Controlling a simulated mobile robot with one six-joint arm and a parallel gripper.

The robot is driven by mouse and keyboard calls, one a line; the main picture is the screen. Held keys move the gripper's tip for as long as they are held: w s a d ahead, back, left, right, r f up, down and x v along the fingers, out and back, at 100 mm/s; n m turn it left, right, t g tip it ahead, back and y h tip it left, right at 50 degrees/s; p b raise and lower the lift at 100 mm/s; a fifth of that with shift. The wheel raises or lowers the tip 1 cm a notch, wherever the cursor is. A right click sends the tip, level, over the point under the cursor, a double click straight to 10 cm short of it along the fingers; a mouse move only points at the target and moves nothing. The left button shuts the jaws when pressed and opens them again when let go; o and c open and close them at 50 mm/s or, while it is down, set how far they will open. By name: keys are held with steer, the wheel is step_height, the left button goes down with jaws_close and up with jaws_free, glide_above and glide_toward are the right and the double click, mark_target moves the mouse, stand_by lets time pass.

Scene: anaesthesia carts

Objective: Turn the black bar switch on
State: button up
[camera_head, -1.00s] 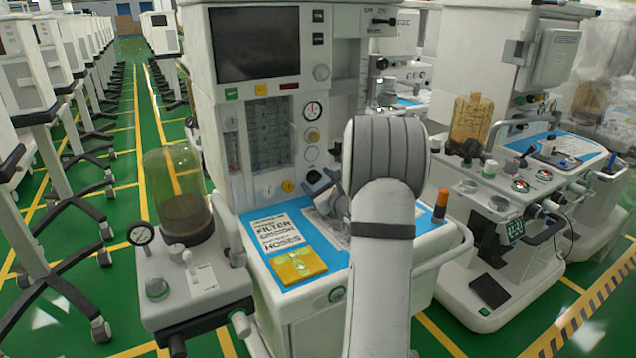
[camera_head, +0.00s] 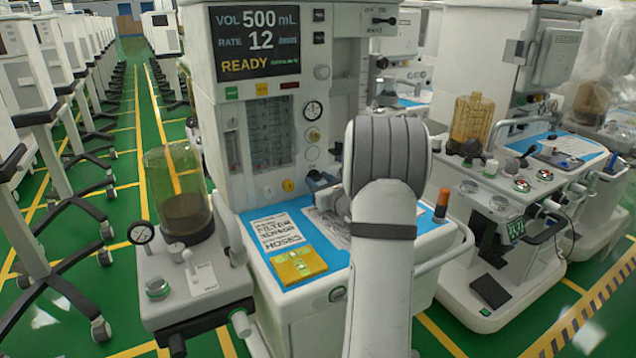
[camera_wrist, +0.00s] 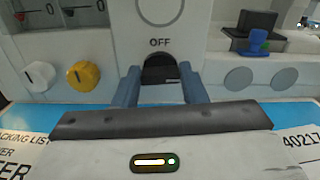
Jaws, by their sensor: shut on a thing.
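The black bar switch (camera_wrist: 160,70) is in the middle of the wrist view, on the light machine panel just below the word OFF. The blue-grey fingers of my gripper (camera_wrist: 159,88) stand on both sides of it, shut on it. In the head view my gripper (camera_head: 322,188) reaches the front panel of the central machine, and the switch is hidden there. The machine's screen (camera_head: 256,40) is lit and reads VOL 500 mL, RATE 12 and READY.
A white knob and a yellow knob (camera_wrist: 83,75) sit left of the switch. A blue-topped work surface (camera_head: 250,222) with papers and a yellow pad (camera_head: 298,264) lies below. A glass canister (camera_head: 180,190) stands left; another cart (camera_head: 510,220) stands right.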

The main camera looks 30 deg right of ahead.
steer(key=shift+m, duration=0.5)
steer(key=o, duration=1)
steer(key=shift+s, duration=0.1)
steer(key=s, duration=0.7)
steer(key=shift+s+a, duration=0.25)
steer(key=shift+s, duration=0.05)
